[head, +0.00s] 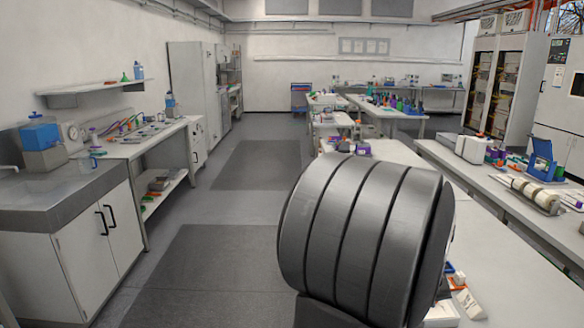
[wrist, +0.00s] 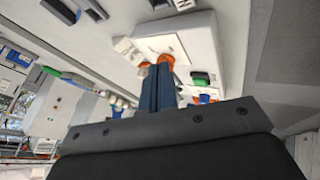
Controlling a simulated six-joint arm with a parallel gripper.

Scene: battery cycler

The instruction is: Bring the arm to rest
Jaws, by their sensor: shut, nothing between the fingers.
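My gripper (wrist: 160,68) shows in the wrist view as two dark blue fingers side by side, closed together with nothing held. Orange shows at their tips, in front of a white box-like device (wrist: 196,38); I cannot tell whether they touch it. In the head view a large dark ribbed part of my own arm fills the lower middle and hides the bench behind it. My gripper does not show in that view.
In the head view a white bench (head: 520,285) runs along the right, with small items near my arm. Another bench (head: 480,172) behind it carries a blue stand (head: 541,158). A sink cabinet (head: 92,245) stands at left. The aisle floor (head: 200,265) is clear.

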